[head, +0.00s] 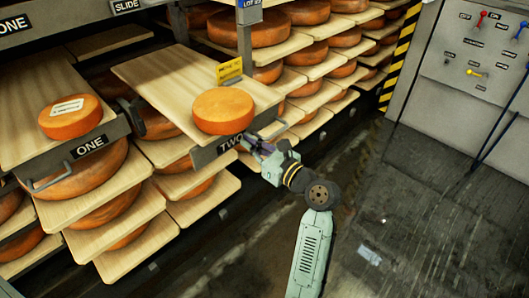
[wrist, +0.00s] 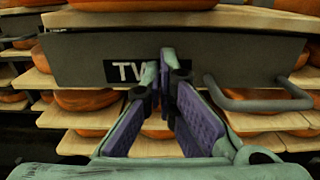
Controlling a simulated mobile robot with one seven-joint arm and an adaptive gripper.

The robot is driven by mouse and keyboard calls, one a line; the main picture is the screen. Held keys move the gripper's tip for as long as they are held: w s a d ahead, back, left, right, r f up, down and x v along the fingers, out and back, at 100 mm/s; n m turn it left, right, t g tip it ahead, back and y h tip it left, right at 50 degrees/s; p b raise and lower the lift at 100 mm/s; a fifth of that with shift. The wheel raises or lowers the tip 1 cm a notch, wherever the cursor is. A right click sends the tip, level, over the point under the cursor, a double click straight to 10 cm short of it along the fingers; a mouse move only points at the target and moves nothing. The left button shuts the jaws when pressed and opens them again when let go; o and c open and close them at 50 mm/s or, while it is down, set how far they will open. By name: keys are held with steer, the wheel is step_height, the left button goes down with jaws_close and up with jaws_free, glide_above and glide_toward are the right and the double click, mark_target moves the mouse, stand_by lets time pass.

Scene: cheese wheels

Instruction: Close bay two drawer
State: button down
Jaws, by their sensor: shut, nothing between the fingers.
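The bay two drawer is a wooden board (head: 160,78) with a dark front labelled TWO (head: 208,155). It sticks out from the rack and carries an orange cheese wheel (head: 223,110). In the wrist view the drawer front (wrist: 85,50) spans the picture, with its bar handle (wrist: 262,104) on the right. My gripper (wrist: 170,70) is shut and empty, its fingertips in front of the label's right part, left of the handle. In the head view my gripper (head: 252,141) is at the right part of the front. I cannot tell whether the tips touch it.
The bay one drawer (head: 14,140) also sticks out on the left, with a labelled cheese wheel (head: 70,116). Shelves of cheese wheels lie below and behind. A yellow tag (head: 229,70) stands behind the wheel on drawer two. A grey control panel (head: 480,50) is at right; the floor (head: 400,215) there looks clear.

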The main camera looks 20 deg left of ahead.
mark_target(241, 137)
steer(key=shift+x, duration=1.3)
steer(key=shift+w+a+r+p, duration=0.15)
steer(key=shift+a+r+p, duration=0.05)
steer(key=shift+a+p, duration=0.3)
steer(key=p+x, duration=0.5)
steer(key=x, duration=0.6)
steer(key=shift+a, duration=0.2)
steer(key=x, duration=1.4)
steer(key=shift+a+f, duration=0.3)
steer(key=shift+a, duration=0.1)
steer(key=shift+w+a+b, duration=0.3)
steer(key=shift+a, duration=0.4)
steer(key=shift+w+r, duration=0.1)
steer(key=shift+r, duration=0.1)
steer(key=shift+r, duration=0.1)
